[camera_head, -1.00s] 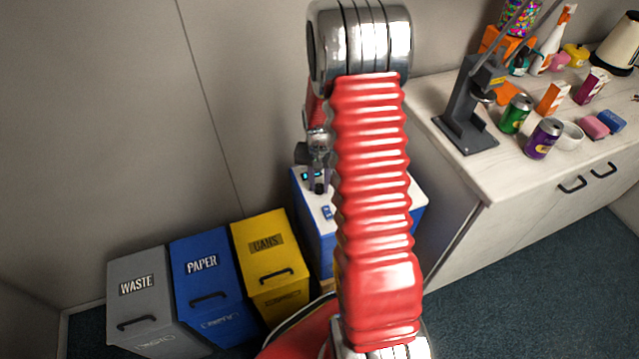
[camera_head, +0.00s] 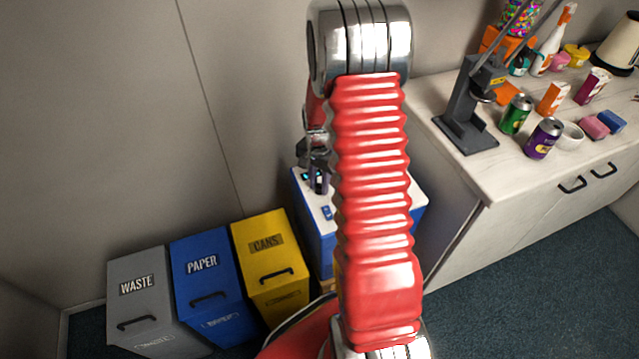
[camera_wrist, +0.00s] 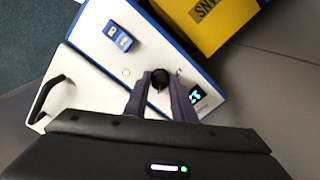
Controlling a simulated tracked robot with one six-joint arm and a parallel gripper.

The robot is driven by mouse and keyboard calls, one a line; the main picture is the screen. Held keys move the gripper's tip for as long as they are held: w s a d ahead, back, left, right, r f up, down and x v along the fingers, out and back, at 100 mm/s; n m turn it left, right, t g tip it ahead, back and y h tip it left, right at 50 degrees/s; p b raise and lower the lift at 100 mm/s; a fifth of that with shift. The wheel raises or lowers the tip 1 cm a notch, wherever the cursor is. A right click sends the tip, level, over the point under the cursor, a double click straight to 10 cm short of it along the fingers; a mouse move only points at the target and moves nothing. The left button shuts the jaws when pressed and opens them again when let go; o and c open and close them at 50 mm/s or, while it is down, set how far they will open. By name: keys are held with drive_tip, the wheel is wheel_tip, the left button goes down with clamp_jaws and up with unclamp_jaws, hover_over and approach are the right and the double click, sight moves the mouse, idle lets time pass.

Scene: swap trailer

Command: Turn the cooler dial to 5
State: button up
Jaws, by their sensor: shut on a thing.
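The cooler (camera_head: 318,240) is a blue and white box on the floor beside the counter, partly hidden behind my arm. In the wrist view its white top panel (camera_wrist: 110,68) carries a small round black dial (camera_wrist: 160,77). A small lit cyan display (camera_wrist: 196,95) sits just right of the dial; its digits are not clearly readable. My gripper (camera_wrist: 160,84) is over the panel with its two grey fingers on either side of the dial, shut on it. In the head view my gripper (camera_head: 318,182) is small at the cooler's top, and the dial is hidden there.
A blue rocker switch (camera_wrist: 118,37) is on the same panel. The yellow cans bin (camera_head: 268,262), blue paper bin (camera_head: 207,275) and grey waste bin (camera_head: 140,300) stand left of the cooler. The counter (camera_head: 470,172) with a dark press, cans and boxes is at the right.

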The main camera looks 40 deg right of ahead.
sight(320, 186)
drive_tip(key=o, duration=1.1)
drive_tip(key=shift+c, duration=0.2)
wheel_tip(320, 186, up, 14)
drive_tip(key=shift+f, duration=0.15)
idle(0.4)
